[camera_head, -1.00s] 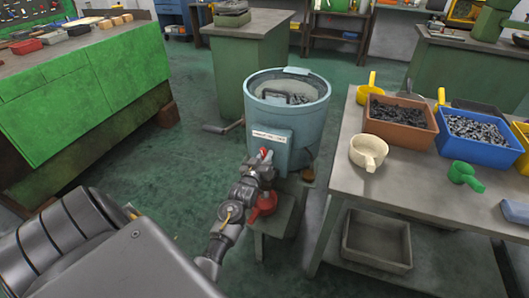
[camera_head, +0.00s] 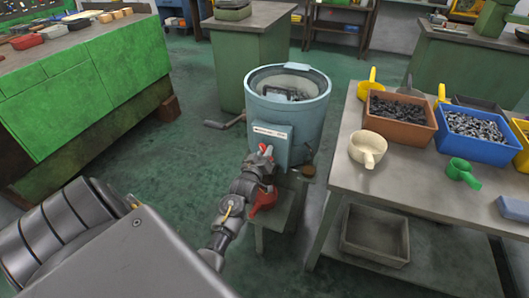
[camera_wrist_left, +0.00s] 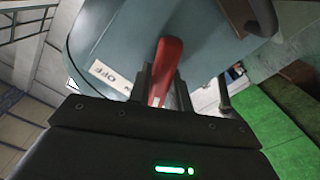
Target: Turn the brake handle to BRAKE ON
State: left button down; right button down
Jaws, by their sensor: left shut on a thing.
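The blue-grey round machine (camera_head: 312,120) stands in the middle of the head view, with an open top and a small label plate (camera_head: 270,131) on its front. The red brake handle (camera_head: 264,148) sits just below the plate, mostly hidden by my left gripper (camera_head: 262,156). In the left wrist view the red handle (camera_wrist_left: 166,62) stands between the two dark fingers (camera_wrist_left: 162,88), which are shut on it. A white label (camera_wrist_left: 110,76) beside it shows the word OFF. My right gripper is not in view.
A table (camera_head: 345,190) with a cream scoop (camera_head: 367,148), a brown bin (camera_head: 400,118) and a blue bin (camera_head: 470,138) stands at the right. A crank (camera_head: 225,123) juts from the machine's left side. A green bench (camera_head: 85,85) is at the left, with clear floor between.

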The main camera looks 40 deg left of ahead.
pick_arm(q)
jog(key=c, duration=1.3)
grip_release()
jog(key=v, duration=1)
jog(key=shift+s+d, duration=0.15)
jog(key=shift+s, duration=0.2)
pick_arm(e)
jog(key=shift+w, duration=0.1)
